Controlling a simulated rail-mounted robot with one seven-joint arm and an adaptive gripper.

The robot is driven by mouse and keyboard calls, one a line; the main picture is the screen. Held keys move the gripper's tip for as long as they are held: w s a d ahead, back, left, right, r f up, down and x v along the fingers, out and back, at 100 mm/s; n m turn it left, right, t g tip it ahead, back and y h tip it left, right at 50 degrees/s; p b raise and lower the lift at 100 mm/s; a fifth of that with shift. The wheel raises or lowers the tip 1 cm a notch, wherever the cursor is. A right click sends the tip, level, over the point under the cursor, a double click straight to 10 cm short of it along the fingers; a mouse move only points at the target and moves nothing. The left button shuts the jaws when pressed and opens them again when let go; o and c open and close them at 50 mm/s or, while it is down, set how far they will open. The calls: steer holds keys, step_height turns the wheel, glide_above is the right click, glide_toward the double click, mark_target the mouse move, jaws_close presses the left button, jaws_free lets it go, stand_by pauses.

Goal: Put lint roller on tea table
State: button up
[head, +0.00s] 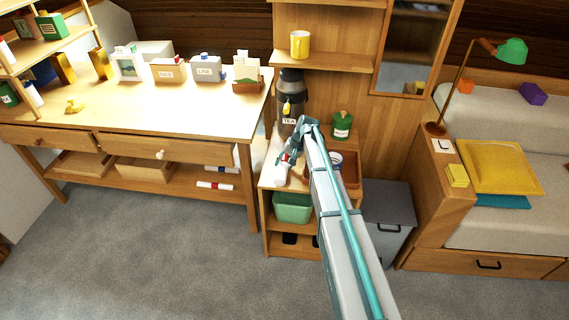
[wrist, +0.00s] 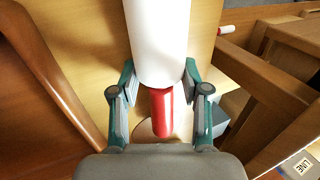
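The lint roller has a white roll (head: 279,170) and a red handle; in the wrist view the roll (wrist: 158,40) fills the top middle and the handle (wrist: 161,112) points back toward my palm. My gripper (head: 290,156) is over the left part of the tea table (head: 265,204), a small wooden stand. In the wrist view my gripper's fingertips (wrist: 160,72) sit against both sides of the roll's handle end. The handle lies between the fingers with gaps at its sides. I cannot tell whether the roller touches the tabletop.
A black TEA dispenser (head: 291,98), a green jar (head: 342,125) and a brown tray (head: 351,170) stand on the tea table. A workbench (head: 180,110) is close on the left. A grey bin (head: 390,212) stands right. A red-and-white item (head: 215,185) lies on the workbench's lower shelf.

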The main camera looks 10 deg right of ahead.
steer(key=o, duration=0.4)
steer(key=b+v, duration=0.1)
steer(key=v, duration=1.1)
steer(key=shift+r, duration=0.2)
steer(key=shift+s, duration=0.1)
